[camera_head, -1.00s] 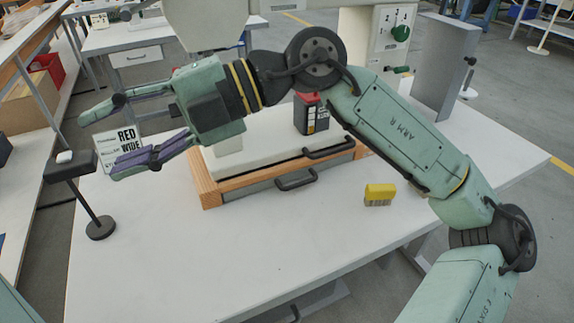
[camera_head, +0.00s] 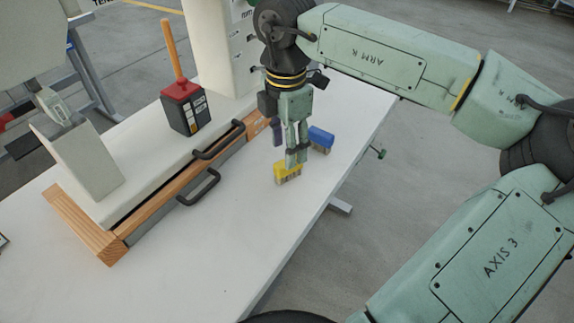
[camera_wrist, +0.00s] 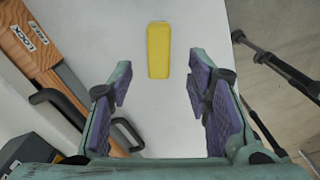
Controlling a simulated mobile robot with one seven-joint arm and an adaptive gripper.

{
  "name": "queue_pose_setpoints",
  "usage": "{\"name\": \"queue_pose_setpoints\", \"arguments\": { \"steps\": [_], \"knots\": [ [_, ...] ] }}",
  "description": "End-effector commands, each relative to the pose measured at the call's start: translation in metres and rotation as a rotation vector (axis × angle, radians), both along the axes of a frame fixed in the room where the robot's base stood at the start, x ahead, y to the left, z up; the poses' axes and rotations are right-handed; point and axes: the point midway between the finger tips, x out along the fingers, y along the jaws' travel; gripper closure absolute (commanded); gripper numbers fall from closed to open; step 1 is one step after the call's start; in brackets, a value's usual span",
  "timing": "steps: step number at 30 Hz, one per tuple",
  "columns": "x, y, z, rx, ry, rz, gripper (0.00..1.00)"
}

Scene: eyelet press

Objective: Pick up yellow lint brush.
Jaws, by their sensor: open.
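The yellow lint brush (camera_head: 287,174) stands on the white table near its front edge, yellow back up and bristles down. In the wrist view the yellow lint brush (camera_wrist: 158,50) shows from above as a long narrow block, just past the fingertips and roughly centred between them. My gripper (camera_head: 285,152) points down at the brush, and one finger overlaps part of it in the head view. In the wrist view my gripper (camera_wrist: 158,78) is open, with its purple-padded fingers spread and nothing between them. I cannot tell whether a finger touches the brush.
A blue brush (camera_head: 321,137) stands behind and right of the yellow one. A wooden-edged press base (camera_head: 95,238) with black handles (camera_head: 200,187) lies to the left. The table front (camera_head: 215,265) is clear.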

Motion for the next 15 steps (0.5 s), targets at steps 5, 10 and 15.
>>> {"name": "queue_pose_setpoints", "arguments": {
  "steps": [5, 10, 15],
  "knots": [
    [0.000, -0.001, -0.012, 0.002, 0.002, 0.003, 0.55],
    [0.003, -0.004, -0.038, 0.003, 0.003, 0.004, 0.55],
    [0.004, -0.004, -0.055, 0.004, 0.000, 0.003, 0.55]
  ]
}}
